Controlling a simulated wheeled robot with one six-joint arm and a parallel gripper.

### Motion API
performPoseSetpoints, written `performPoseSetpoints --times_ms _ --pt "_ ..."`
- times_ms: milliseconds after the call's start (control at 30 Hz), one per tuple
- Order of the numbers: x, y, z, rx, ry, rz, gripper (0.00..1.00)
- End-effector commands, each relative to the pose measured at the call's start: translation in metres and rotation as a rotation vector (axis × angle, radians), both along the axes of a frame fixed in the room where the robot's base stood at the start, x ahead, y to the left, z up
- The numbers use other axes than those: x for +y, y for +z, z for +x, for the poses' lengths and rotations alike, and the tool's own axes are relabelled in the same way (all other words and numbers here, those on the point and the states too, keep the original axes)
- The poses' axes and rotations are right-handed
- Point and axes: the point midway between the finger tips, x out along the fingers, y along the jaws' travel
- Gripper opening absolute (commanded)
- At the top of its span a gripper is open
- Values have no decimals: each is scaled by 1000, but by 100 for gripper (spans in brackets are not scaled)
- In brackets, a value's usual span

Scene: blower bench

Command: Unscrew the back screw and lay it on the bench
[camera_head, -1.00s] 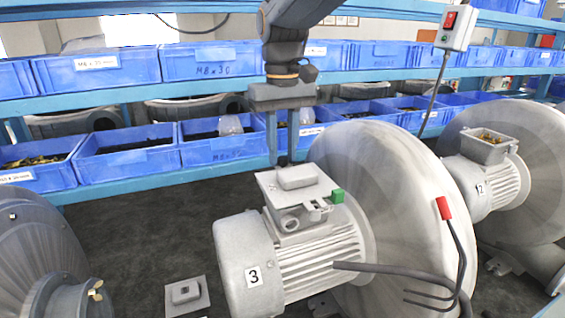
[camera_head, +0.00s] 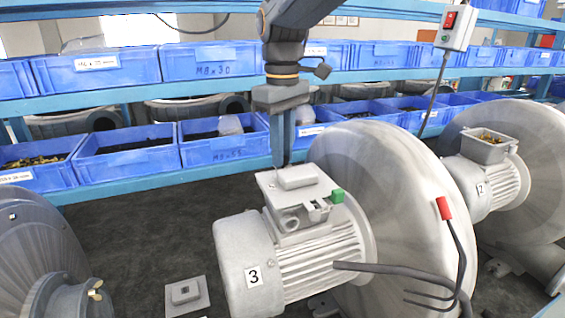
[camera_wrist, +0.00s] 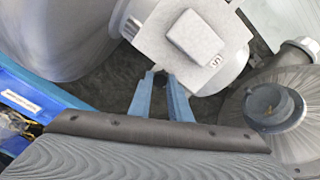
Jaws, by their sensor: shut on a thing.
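The grey motor (camera_head: 318,265) marked 3 has a light grey terminal box on top, with a flat cover (camera_head: 318,187) that has a raised block in its middle. My gripper (camera_head: 281,164) points straight down at the back corner of this cover. In the wrist view my gripper (camera_wrist: 161,74) has its two blue fingertips close together at the edge of the cover (camera_wrist: 160,40). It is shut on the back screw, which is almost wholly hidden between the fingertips. I cannot tell how far the screw stands out of the cover.
A large blower housing (camera_head: 395,180) stands right of the motor. A loose square plate (camera_head: 187,293) lies on the dark bench (camera_head: 140,235), front left. Blue bins (camera_head: 125,155) line the shelf behind. The bench left of the motor is mostly clear.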

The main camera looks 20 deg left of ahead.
Motion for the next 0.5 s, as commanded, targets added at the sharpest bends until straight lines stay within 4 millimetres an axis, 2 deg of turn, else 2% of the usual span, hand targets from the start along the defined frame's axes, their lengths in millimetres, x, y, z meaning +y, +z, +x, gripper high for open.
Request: performPoseSetpoints --times_ms 500 --pt "0 0 0 0 660 0 0"
